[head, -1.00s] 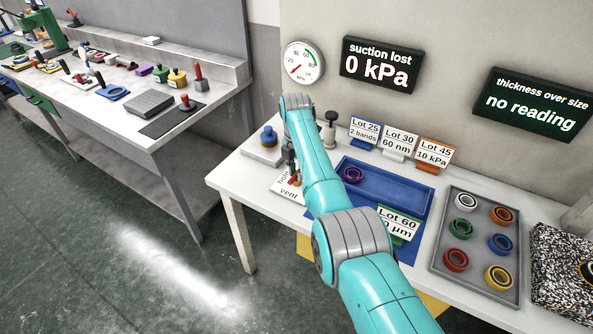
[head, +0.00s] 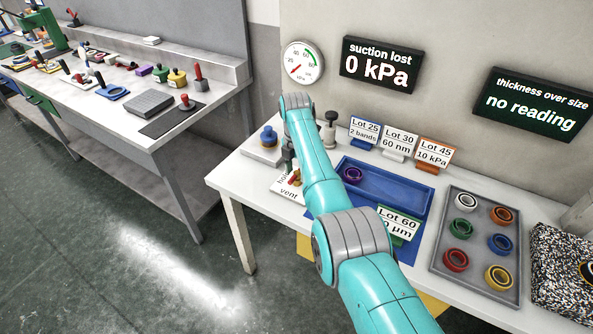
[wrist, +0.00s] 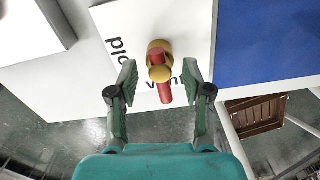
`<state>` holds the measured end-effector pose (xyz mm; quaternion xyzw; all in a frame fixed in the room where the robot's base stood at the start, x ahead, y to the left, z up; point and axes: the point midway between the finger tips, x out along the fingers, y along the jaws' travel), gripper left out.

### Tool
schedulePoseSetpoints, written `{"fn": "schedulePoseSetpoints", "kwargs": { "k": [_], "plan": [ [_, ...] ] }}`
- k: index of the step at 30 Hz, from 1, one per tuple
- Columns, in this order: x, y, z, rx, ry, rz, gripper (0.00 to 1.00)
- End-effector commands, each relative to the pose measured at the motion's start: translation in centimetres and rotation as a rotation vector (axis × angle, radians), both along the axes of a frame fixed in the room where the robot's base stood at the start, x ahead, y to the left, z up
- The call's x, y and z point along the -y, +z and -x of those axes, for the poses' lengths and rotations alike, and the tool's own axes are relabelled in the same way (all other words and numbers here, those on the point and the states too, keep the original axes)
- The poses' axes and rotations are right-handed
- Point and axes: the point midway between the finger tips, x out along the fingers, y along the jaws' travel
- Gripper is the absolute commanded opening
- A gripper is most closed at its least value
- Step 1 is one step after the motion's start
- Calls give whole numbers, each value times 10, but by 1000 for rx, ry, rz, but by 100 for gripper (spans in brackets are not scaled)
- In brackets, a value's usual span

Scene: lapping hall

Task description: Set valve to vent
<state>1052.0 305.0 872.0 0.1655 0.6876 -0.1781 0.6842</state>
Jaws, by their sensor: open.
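The valve (wrist: 159,62) shows in the wrist view as a brass body with a red handle (wrist: 165,92). It stands on a white plate (wrist: 190,28) printed with "hold" and "vent". The handle points toward the "vent" word, partly covering it. My gripper (wrist: 160,80) is open, with one finger on each side of the handle and a gap to both. In the head view the valve (head: 295,178) is small and mostly hidden behind my arm, beside the "vent" label (head: 289,193).
A blue tray (head: 395,182) with a purple ring lies right of the valve. A grey tray (head: 440,240) holds several coloured rings. Lot cards stand behind. A wooden crate (wrist: 256,115) stands below.

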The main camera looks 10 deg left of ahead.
Motion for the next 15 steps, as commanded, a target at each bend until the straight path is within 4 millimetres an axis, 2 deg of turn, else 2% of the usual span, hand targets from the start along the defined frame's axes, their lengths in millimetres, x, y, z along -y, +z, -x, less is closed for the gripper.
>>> {"fn": "schedulePoseSetpoints", "kwargs": {
  "k": [5,15],
  "plan": [
    [-1,20,-1,4,0,-1,50],
    [-2,86,-2,3,0,-2,50]
  ]
}}
